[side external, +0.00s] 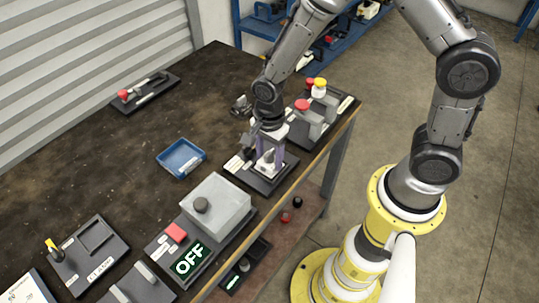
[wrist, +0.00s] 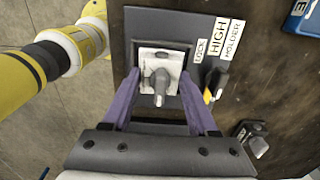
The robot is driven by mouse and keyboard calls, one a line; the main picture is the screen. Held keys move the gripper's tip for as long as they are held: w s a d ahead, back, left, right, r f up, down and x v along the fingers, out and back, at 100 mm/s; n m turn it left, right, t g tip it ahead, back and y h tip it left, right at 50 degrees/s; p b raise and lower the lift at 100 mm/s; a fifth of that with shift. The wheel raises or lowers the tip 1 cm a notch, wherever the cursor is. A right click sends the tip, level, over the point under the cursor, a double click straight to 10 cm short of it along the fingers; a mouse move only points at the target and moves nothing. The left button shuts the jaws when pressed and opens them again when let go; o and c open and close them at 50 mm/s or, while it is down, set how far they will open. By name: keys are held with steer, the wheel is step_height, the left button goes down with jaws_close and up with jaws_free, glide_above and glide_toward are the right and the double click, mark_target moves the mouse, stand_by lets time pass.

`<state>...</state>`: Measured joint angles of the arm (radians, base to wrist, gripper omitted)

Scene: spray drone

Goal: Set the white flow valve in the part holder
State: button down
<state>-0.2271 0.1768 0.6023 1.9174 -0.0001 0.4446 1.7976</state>
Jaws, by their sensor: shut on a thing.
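The white flow valve (wrist: 165,57) is a white block with a grey knob on its front. My gripper (wrist: 160,82) has its two purple fingers shut on the valve's sides. In the side view the valve (side external: 266,164) is between the fingers of my gripper (side external: 269,150), low over the dark part holder (side external: 243,172) near the table's right edge. In the wrist view the part holder (wrist: 137,23) is a dark plate with white labels reading "HIGH" and "HOLDER". The valve lies over its middle; I cannot tell whether it is fully seated.
A black and yellow part (wrist: 213,83) sits right of the valve in the wrist view. In the side view, a blue tray (side external: 181,158) lies left, a grey box (side external: 215,204) with an OFF sign stands in front, and red and yellow knobs (side external: 311,98) stand behind. The table's middle is clear.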

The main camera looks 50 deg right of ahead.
steer(key=shift+c, duration=0.9)
jaws_free()
steer(key=shift+f, duration=0.15)
step_height(320, 180, up, 11)
steer(key=shift+r, duration=0.15)
steer(key=s+d+r+n+t, duration=0.2)
steer(key=s+d+r+n, duration=0.1)
steer(key=s+r+n, duration=0.4)
steer(key=s+d+r+n+t, duration=0.3)
steer(key=s+d+r+n, duration=0.1)
steer(key=s+r+n, duration=0.3)
steer(key=s+n, duration=0.2)
steer(key=n, duration=0.2)
steer(key=shift+d+t, duration=0.25)
steer(key=shift+t, duration=0.05)
